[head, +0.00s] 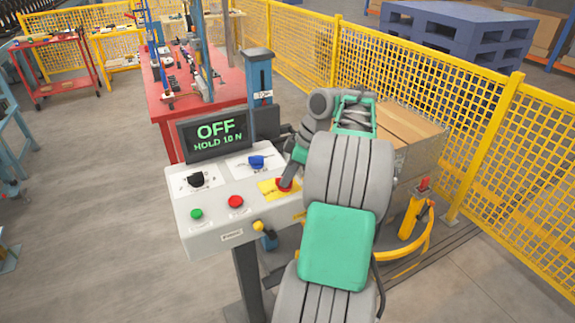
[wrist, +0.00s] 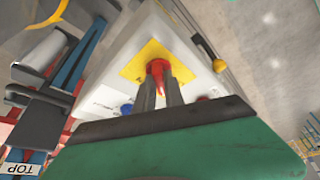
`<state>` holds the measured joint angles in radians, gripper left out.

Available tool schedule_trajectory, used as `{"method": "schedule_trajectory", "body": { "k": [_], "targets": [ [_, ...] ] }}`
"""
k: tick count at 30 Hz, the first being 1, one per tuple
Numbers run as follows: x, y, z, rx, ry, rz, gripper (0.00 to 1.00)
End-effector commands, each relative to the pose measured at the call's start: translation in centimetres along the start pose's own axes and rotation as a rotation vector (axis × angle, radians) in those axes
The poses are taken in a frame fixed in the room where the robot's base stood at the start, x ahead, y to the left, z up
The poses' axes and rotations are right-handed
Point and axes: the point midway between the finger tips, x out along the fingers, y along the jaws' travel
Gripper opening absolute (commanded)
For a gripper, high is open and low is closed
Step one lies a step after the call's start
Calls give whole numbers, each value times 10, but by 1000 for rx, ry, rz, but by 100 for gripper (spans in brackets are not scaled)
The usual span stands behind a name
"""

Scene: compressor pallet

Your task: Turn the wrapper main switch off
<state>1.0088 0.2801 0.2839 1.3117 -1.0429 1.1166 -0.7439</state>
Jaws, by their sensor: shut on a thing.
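The wrapper main switch is a red rotary handle (wrist: 158,68) on a yellow plate (wrist: 138,62). The yellow plate also shows in the head view (head: 268,188), at the right end of the grey control panel (head: 215,242). My gripper (wrist: 160,82) is shut on the red handle, with one finger on each side of it. In the head view my gripper (head: 288,180) comes down on the switch from the upper right and covers part of it. The display (head: 214,135) above the panel reads "OFF" and "HOLD 10 N".
The panel also carries a black knob (head: 196,180), a blue knob (head: 257,162), a green button (head: 196,214), a red button (head: 236,202) and a yellow-tipped lever (head: 258,226). A yellow mesh fence (head: 400,60) stands behind and right.

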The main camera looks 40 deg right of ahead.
Motion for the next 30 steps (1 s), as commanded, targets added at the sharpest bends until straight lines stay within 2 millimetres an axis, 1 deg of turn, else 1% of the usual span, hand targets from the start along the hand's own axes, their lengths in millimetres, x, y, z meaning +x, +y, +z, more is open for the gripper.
{"method": "schedule_trajectory", "body": {
  "k": [1,9,15,22,30],
  "targets": [
    [-5,0,-2,-37,0,-20,0],
    [-4,2,-3,-265,0,-114,0],
    [-3,2,-2,-399,0,-169,0],
    [-1,3,-2,-496,-1,-208,0],
    [1,3,-1,-538,0,-225,0]
  ]
}}
